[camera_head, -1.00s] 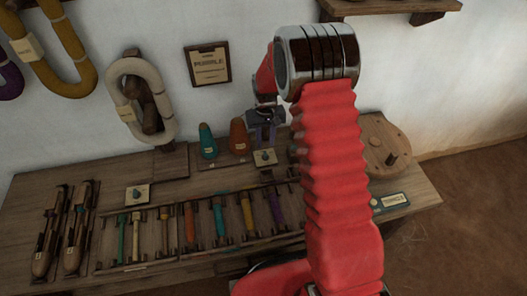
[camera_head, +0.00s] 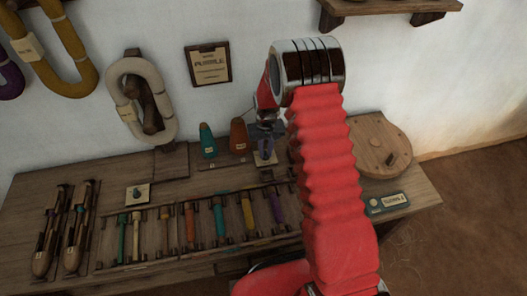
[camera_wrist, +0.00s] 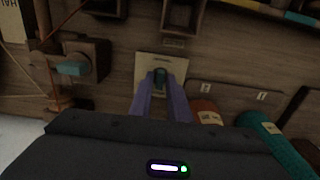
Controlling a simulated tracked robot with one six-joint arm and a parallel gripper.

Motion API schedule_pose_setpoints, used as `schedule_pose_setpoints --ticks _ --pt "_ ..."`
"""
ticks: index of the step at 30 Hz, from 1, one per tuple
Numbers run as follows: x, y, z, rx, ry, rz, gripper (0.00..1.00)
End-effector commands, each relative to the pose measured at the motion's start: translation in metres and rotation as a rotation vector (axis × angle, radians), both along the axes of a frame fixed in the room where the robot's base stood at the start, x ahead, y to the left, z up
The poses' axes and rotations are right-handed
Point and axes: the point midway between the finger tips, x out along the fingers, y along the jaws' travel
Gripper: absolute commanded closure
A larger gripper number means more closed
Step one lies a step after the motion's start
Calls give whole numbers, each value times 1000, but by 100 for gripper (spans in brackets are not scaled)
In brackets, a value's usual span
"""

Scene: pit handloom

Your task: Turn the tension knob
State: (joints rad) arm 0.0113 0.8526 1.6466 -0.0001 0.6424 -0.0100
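A small dark teal knob (camera_wrist: 160,77) stands on a pale square plate (camera_wrist: 143,78) on the wooden bench, in front of the orange cone. The plate also shows in the head view (camera_head: 257,158). My gripper (camera_wrist: 161,84) is down at this knob, with one purple finger on either side of it. The fingers look very close to the knob, but I cannot tell whether they press on it. In the head view my gripper (camera_head: 265,145) partly hides the knob. A second, similar knob on a pale plate (camera_head: 138,194) sits further left on the bench.
A teal cone (camera_head: 207,142) and an orange cone (camera_head: 239,136) stand close left of my gripper. A rack of coloured bobbins (camera_head: 190,223) lies in front.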

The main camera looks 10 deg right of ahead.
Motion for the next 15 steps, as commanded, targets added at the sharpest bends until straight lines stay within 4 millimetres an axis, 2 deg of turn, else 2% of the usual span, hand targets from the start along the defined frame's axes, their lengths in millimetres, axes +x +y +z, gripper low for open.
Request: schedule_pose_setpoints --ticks 1,6,12,13,15 --pt "0 0 0 0 0 0 87" --pt "0 0 0 0 0 0 99" --pt "0 0 0 0 0 0 100" --pt "0 13 0 0 0 5 100" --pt "0 6 0 1 0 -1 100"
